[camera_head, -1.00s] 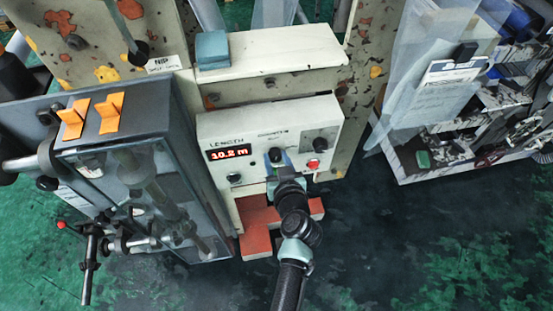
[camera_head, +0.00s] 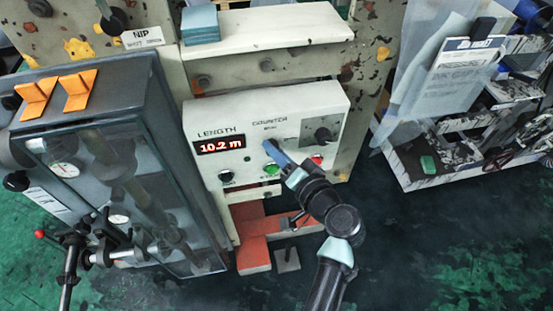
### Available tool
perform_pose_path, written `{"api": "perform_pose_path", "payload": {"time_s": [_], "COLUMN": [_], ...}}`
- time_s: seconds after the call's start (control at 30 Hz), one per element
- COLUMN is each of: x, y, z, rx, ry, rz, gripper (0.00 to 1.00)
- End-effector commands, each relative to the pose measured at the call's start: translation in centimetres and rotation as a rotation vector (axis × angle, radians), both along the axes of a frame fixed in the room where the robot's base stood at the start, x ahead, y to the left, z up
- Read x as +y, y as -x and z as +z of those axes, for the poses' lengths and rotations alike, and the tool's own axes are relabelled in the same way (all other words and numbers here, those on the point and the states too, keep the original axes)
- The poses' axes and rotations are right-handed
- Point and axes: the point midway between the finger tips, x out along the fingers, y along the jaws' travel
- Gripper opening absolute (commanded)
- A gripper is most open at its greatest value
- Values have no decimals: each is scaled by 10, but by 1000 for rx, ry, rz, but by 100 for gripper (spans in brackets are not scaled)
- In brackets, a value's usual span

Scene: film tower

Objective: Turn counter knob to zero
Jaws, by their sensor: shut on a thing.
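The cream control box (camera_head: 205,125) carries a red LENGTH display (camera_head: 219,145) reading 10.2 m. To its right is the label COUNTER (camera_head: 270,121) with smaller, unreadable print under it. My gripper (camera_head: 269,147) reaches the panel just below this label from the lower right. Its blue finger lies against the panel and hides the counter knob almost fully. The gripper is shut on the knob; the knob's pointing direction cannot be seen.
A green button (camera_head: 272,169) sits just below the gripper, with a red button (camera_head: 317,160) to its right. A grey glass-fronted cabinet (camera_head: 95,120) stands close on the left.

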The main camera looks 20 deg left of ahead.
Motion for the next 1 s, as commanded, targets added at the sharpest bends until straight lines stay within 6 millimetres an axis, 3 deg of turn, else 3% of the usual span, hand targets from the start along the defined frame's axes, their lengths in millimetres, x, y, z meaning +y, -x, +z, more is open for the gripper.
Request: {"api": "perform_pose_path", "payload": {"time_s": [0.5, 1.0], "x": [-1, -1], "y": [-1, -1], "z": [-8, -7], "rx": [257, 377], "ry": [-380, -555], "rz": [1, 0], "gripper": [0, 0]}}
